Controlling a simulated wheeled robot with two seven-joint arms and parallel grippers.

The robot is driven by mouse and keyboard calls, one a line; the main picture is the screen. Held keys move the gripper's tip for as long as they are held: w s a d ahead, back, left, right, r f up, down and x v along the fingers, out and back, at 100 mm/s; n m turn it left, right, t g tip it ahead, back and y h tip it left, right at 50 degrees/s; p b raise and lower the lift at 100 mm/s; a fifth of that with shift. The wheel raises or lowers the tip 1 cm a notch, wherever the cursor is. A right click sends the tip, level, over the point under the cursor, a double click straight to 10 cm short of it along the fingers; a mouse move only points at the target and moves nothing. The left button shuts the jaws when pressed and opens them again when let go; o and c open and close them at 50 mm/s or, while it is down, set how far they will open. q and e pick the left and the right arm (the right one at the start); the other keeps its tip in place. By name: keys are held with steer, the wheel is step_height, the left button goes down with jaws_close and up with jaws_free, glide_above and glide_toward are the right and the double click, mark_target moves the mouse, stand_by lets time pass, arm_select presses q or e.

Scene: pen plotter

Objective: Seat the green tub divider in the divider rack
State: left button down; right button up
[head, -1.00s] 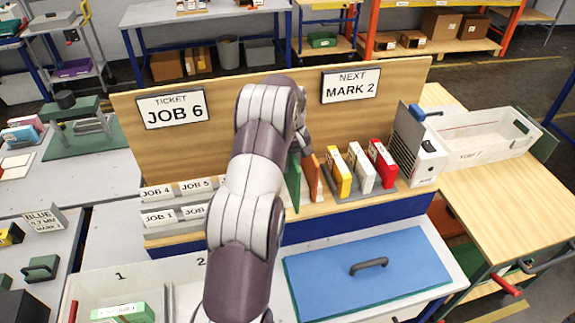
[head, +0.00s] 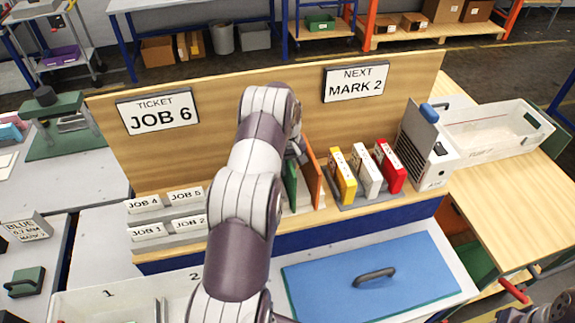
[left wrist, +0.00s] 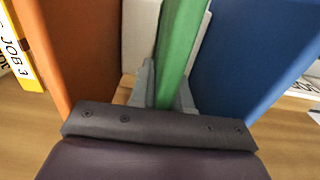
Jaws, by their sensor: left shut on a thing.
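The green tub divider (head: 290,184) stands upright on the wooden ledge, just left of an orange panel (head: 311,176) in the head view. In the left wrist view the green divider (left wrist: 180,42) is between the grey fingers of my left gripper (left wrist: 166,90), which is shut on it. The orange panel (left wrist: 62,50) is to its left there and a blue panel (left wrist: 255,55) to its right, with gaps between. In the head view my left gripper (head: 297,150) is mostly hidden behind my arm. The rack and the divider's lower edge are largely hidden, so I cannot tell whether it is seated.
Yellow (head: 341,177), white (head: 366,172) and red (head: 389,166) boxes stand right of the orange panel. A wooden backboard (head: 240,88) rises behind. Job cards (head: 186,197) stand left of my arm.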

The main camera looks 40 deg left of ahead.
arm_select(q)
steer(key=shift+s+d, duration=0.15)
steer(key=shift+s+d+f+b, duration=0.1)
steer(key=shift+s+d+b, duration=0.1)
steer(key=shift+d+b, duration=0.1)
steer(key=c, duration=1.1)
jaws_free()
steer(key=shift+a, duration=0.1)
steer(key=shift+w+a, duration=0.15)
steer(key=shift+w, duration=0.05)
arm_select(e)
steer(key=shift+s+d+f, duration=0.15)
steer(key=shift+d+f, duration=0.05)
